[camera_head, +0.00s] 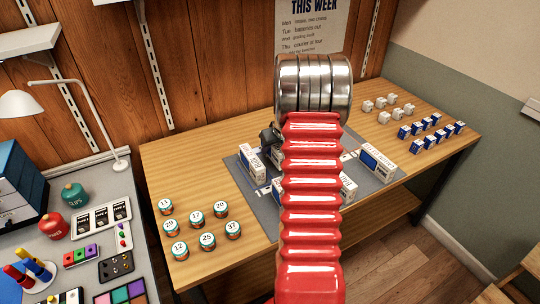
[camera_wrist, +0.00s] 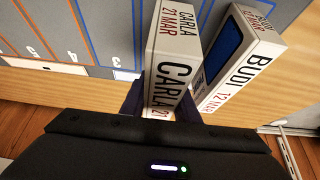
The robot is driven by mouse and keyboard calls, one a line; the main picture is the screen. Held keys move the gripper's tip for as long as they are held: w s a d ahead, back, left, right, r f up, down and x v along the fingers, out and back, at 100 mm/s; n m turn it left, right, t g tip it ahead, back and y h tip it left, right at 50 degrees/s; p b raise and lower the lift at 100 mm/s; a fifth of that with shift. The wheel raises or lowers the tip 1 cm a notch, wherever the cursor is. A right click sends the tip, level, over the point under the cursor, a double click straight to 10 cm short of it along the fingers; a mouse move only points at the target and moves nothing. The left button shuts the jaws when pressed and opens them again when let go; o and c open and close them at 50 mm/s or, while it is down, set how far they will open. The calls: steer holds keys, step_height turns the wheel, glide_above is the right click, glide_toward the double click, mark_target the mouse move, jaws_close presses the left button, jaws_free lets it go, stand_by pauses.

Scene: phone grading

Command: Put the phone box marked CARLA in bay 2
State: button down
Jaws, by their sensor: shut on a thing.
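The phone box marked CARLA, 21 MAR (camera_wrist: 172,60) is white with black and red lettering. In the wrist view it sits between the dark fingers of my gripper (camera_wrist: 160,103), which is shut on it. I cannot tell whether it touches the mat. The numbered bays lie on a grey mat (camera_wrist: 75,35), with the digits 3, 4 and 5 readable at the left of the wrist view; I cannot make out bay 2. In the head view my gripper (camera_head: 268,138) is at the mat's back left, partly behind my red arm, which hides the middle of the mat.
A box marked BUDI, 12 MAR (camera_wrist: 243,60) stands close to the right of the CARLA box in the wrist view. Another box (camera_head: 377,163) stands at the mat's right. Numbered tins (camera_head: 197,217) stand left of the mat; small white and blue boxes (camera_head: 432,130) stand right of it.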

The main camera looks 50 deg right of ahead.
mark_target(271, 154)
steer(key=shift+f, duration=1.85)
steer(key=c, duration=1.4)
jaws_free()
steer(key=shift+o, duration=0.2)
steer(key=v, duration=1.2)
